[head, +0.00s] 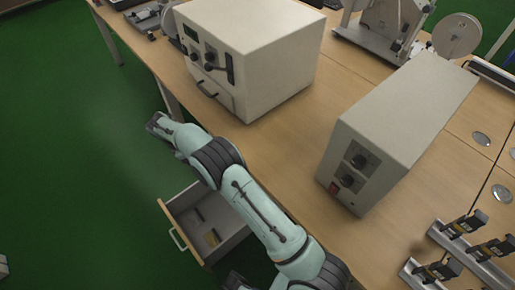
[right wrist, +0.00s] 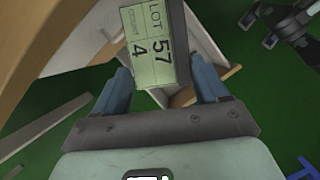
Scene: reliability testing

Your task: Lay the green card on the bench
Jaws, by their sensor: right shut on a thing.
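The green card (right wrist: 152,47), printed "LOT 57 COUNT 4", is in my right gripper (right wrist: 161,84) in the right wrist view. The two blue-grey fingers are shut on it, with its printed face toward the camera. Beyond it lies the open drawer (right wrist: 217,47). I cannot make out the card or the right fingertips in the head view. The wooden bench (head: 292,143) runs diagonally there, and its side shows at the left of the wrist view. A dark pronged shape at the wrist view's upper right looks like my left gripper (right wrist: 262,32); its opening is unclear.
A large beige box (head: 270,50) and a smaller beige unit (head: 405,115) stand on the bench. Bare wood lies between them. Metal fixtures (head: 455,238) occupy the lower right.

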